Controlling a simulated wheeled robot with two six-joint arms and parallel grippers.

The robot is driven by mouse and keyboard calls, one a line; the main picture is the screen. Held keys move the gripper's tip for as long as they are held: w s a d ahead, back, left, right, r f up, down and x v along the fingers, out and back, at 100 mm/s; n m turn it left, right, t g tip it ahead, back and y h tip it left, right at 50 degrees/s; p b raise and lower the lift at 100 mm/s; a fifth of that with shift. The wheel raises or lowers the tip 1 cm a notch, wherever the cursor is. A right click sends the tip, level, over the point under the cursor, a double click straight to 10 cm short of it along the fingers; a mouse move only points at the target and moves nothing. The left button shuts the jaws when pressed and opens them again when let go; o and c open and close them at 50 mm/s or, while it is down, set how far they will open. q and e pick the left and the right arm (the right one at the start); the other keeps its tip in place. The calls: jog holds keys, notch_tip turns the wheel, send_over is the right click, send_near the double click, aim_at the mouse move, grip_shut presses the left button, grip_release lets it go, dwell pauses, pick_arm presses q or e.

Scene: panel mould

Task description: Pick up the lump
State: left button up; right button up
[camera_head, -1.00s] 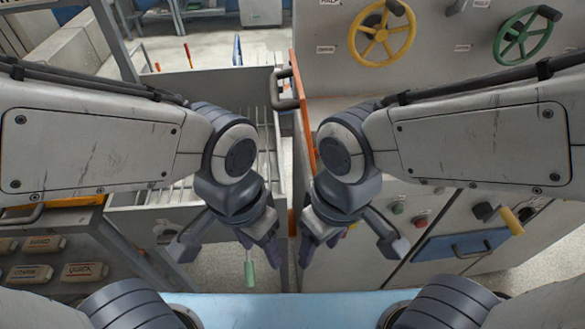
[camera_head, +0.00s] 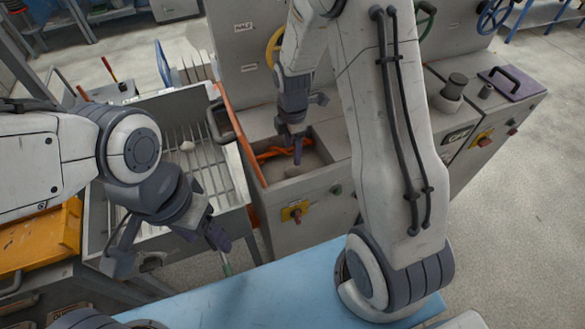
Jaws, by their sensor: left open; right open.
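A small pale tan lump (camera_head: 293,171) seems to lie in the recess (camera_head: 322,177) of the grey machine, though it is small and partly shaded. My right gripper (camera_head: 298,152) points down over this recess, open, with its fingers just above the lump; I cannot tell whether they touch it. Another small pale rounded piece (camera_head: 187,146) lies on the slatted rack of the grey sink (camera_head: 240,201) to the left.
An orange-red bent piece (camera_head: 268,153) lies in the recess beside my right gripper. An orange-edged panel (camera_head: 238,133) stands between sink and machine. A yellow handwheel (camera_head: 274,47) is behind my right arm. A blue surface (camera_head: 265,288) lies in front.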

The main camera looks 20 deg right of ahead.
aim_at(292, 169)
notch_tip(292, 169, down, 4)
jog(key=shift+f+p, duration=0.1)
jog(key=shift+p, duration=0.3)
notch_tip(292, 169, down, 4)
jog(key=shift+f+p, duration=0.25)
jog(key=shift+p, duration=0.85)
jog(key=shift+f, duration=0.4)
grip_shut()
jog(key=shift+r, duration=0.1)
